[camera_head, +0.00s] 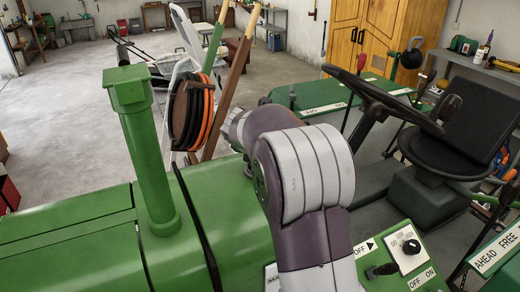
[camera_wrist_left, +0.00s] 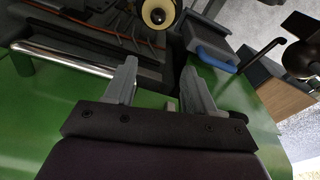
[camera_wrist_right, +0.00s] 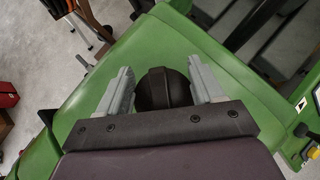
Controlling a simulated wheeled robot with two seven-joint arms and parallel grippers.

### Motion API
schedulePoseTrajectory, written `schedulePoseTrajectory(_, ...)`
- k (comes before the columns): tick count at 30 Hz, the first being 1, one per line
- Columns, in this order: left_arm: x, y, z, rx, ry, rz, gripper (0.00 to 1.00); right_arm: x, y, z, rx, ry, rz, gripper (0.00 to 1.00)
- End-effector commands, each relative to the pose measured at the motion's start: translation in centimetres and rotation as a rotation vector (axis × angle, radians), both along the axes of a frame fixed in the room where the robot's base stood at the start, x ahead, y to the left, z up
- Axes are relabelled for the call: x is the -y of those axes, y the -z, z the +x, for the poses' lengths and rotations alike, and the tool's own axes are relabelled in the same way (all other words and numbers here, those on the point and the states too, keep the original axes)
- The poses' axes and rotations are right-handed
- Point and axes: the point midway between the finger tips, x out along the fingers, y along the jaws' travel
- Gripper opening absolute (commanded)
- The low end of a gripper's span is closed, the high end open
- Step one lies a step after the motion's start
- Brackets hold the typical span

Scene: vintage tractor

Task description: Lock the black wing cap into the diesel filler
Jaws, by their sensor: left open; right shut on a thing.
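The black wing cap (camera_wrist_right: 165,90) is a dark round cap with a raised rib in the right wrist view. My right gripper (camera_wrist_right: 160,75) is shut on it, one finger on each side, over green tractor bodywork (camera_wrist_right: 110,75). The diesel filler cannot be made out; the cap and gripper may cover it, and I cannot tell whether the cap is seated. In the head view my right arm hides its own gripper and the cap. My left gripper (camera_wrist_left: 156,72) is open and empty in the left wrist view, and I do not see it in the head view.
A green exhaust stack (camera_head: 147,150) rises from the hood at left. The steering wheel (camera_head: 385,100) and black seat (camera_head: 455,125) stand at right. A control panel (camera_head: 405,250) with a knob is low right. A metal pipe (camera_wrist_left: 65,58) runs near my left gripper.

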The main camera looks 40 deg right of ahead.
Motion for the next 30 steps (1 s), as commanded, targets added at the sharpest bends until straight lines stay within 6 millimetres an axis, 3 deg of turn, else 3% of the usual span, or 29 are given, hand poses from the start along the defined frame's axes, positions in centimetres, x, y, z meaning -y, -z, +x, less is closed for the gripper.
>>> schedulePoseTrajectory(22, 0.0, 1.5, 0.0, 0.000, 0.000, 0.000, 0.55, 0.0, 2.0, 0.0, -0.001, -0.001, 0.000, 0.35)
schedulePoseTrajectory(30, 0.0, 1.1, 0.0, 0.000, 0.000, 0.000, 0.55, 0.0, 2.0, 0.0, -0.001, 0.001, 0.000, 0.35)
